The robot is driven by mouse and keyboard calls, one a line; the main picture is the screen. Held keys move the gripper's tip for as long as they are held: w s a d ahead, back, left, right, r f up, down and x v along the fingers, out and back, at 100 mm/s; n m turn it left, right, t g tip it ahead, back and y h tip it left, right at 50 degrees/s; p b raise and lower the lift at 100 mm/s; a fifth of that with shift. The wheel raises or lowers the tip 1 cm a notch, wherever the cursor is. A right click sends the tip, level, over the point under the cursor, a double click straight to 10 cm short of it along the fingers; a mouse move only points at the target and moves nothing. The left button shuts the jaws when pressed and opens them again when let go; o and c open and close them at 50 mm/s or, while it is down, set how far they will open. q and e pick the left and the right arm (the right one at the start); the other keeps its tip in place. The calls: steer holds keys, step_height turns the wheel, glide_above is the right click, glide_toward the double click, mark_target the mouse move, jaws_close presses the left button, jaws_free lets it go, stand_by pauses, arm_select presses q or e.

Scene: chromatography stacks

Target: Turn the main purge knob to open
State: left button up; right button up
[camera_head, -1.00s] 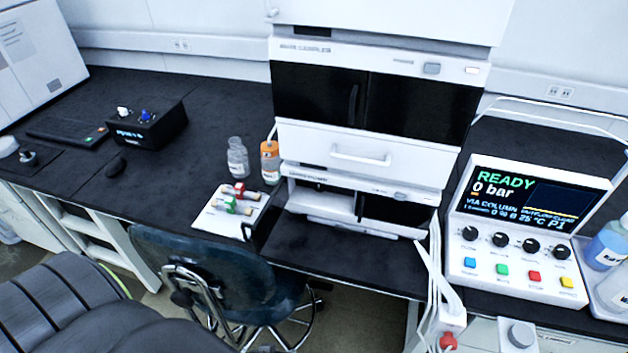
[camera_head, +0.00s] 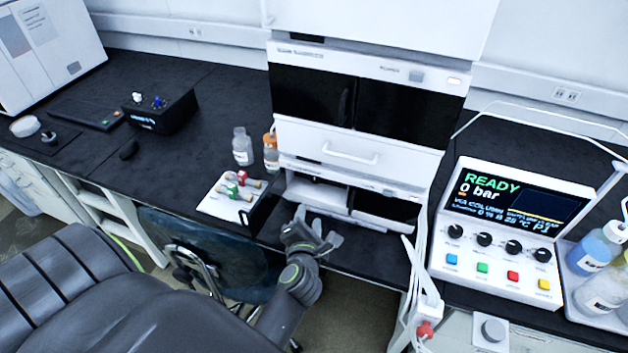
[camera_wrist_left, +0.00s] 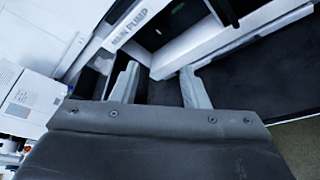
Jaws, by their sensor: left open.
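The main pump (camera_wrist_left: 130,27) shows its label in the left wrist view, on a white front panel seen at a steep tilt. In the head view it appears to be the low white unit (camera_head: 355,182) at the foot of the stack, with dark recesses. I cannot make out a purge knob on it in either view. My left gripper (camera_head: 318,228) is in front of and below this unit, near the bench edge. Its two fingers (camera_wrist_left: 158,82) are apart and empty in the left wrist view. My right gripper is not in view.
A white tray (camera_head: 213,209) with small red and green fittings stands left of the gripper. Bottles (camera_head: 243,150) stand behind it. A control box (camera_head: 480,262) reading READY, 0 bar, with black knobs, is at right. White cables hang beside it.

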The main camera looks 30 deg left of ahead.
mark_target(314, 181)
arm_select(q)
steer(key=shift+n, duration=0.4)
steer(key=b+x, duration=0.1)
steer(key=x, duration=1.6)
steer(key=shift+w+a+f, duration=0.1)
steer(key=shift+f, duration=0.15)
steer(key=c, duration=0.7)
